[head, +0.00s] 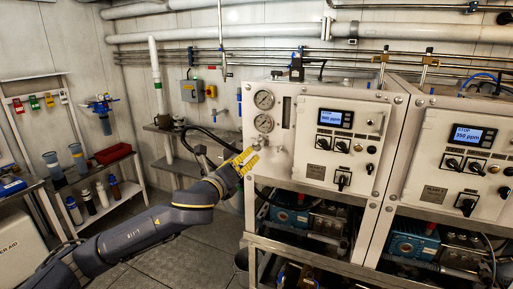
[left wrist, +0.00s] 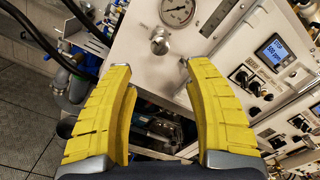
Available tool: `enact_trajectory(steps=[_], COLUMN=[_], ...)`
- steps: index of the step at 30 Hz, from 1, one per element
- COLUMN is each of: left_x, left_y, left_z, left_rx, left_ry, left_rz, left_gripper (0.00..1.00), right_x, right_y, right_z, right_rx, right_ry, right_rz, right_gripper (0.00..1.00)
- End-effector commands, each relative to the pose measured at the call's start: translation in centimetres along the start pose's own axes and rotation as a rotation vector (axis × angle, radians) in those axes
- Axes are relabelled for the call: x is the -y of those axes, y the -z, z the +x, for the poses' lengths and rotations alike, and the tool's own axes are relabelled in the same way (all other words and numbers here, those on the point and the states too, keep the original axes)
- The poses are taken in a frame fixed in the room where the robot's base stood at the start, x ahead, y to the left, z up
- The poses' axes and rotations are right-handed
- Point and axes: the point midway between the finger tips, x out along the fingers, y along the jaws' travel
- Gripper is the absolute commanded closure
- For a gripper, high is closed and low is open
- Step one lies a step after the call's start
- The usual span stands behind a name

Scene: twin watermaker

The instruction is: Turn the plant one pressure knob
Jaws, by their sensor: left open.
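The left white panel (head: 313,170) carries two round gauges, an upper one (head: 264,99) and a lower one (head: 263,122). A silver round knob (left wrist: 159,41) sits below a gauge (left wrist: 177,10) in the left wrist view. In the head view this knob (head: 262,140) is small, just above my yellow fingertips. My left gripper (head: 250,157) is open and empty in front of the panel's lower left. In the left wrist view its fingers (left wrist: 155,66) are spread, with the knob beyond and between their tips, apart from both. My right gripper is not in view.
The left panel has a display (head: 335,118) and black switches (head: 342,180). A similar panel (head: 436,190) stands to the right. Pumps (head: 290,217) sit in the frame below. A shelf with bottles and a red tray (head: 113,153) stands at left. The floor between is open.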

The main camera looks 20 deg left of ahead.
Motion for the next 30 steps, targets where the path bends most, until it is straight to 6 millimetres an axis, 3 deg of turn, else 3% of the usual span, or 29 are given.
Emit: enact_trajectory(steps=[6,15,22,30], left_x=[0.0,0.0,0.0,0.0], left_y=[-0.1,-0.1,0.0,0.0], left_z=[4.2,8.8,10.8,11.5], left_rx=[0.002,0.002,0.001,0.0], left_ry=[-0.001,0.0,0.0,0.0], left_rz=[-0.002,-0.002,-0.002,-0.001], left_gripper=[0.47,0.47,0.47,0.47], right_x=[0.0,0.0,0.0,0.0], right_y=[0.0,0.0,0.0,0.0], right_z=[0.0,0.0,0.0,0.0], right_rx=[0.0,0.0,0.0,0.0], right_ry=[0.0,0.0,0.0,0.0], right_rz=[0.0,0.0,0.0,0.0], right_gripper=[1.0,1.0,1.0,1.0])
